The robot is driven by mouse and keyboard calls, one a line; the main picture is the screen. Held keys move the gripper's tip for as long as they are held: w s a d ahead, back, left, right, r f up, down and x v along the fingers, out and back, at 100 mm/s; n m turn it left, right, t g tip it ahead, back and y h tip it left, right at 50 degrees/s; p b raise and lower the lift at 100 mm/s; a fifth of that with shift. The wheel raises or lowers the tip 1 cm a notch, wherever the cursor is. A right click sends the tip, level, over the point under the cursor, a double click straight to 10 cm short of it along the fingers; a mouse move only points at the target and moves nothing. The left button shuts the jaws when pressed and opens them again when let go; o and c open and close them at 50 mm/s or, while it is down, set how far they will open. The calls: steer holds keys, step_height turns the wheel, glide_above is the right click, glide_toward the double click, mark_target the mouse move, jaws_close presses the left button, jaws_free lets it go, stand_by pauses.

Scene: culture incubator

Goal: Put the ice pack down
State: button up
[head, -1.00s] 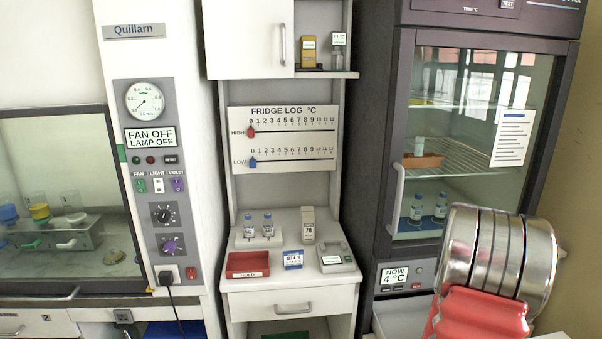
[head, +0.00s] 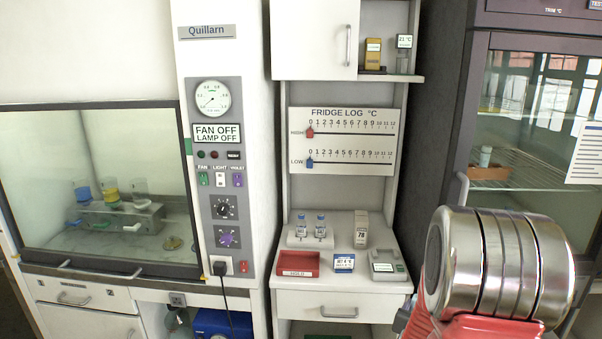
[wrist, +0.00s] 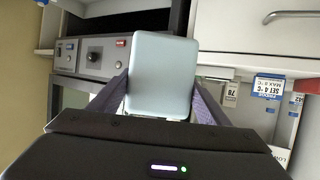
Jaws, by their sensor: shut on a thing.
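The ice pack is a pale blue-grey slab with rounded corners (wrist: 163,62), seen in the wrist view. My gripper (wrist: 161,92) is shut on it, with one dark finger along each side. In the head view my red and metal arm fills the lower right, and I cannot clearly make out the gripper or the ice pack there.
A bench holds a red tray (head: 298,263), vials on a white stand (head: 310,241), a blue-and-white card (head: 344,263), a box marked 78 (head: 361,230) and a grey device (head: 388,264). A glass-doored fridge (head: 469,120) stands right, a glass-fronted hood (head: 100,190) left. A blue box (head: 222,324) sits below.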

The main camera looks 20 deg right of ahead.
steer(key=w+a+r+n+t+y, duration=0.1)
steer(key=w+a+r+n+y, duration=0.1)
steer(key=a, duration=1.1)
steer(key=w+a+r+n+t+y, duration=0.2)
steer(key=w+a+n+y, duration=0.2)
steer(key=w+a, duration=0.3)
steer(key=w+a+r+n+t+y, duration=0.2)
steer(key=w+a+n+y, duration=0.2)
steer(key=a, duration=1.4)
steer(key=shift+w+a, duration=0.35)
steer(key=shift+w, duration=0.35)
steer(key=s+f, duration=0.5)
steer(key=f, duration=0.1)
steer(key=shift+d+f, duration=0.1)
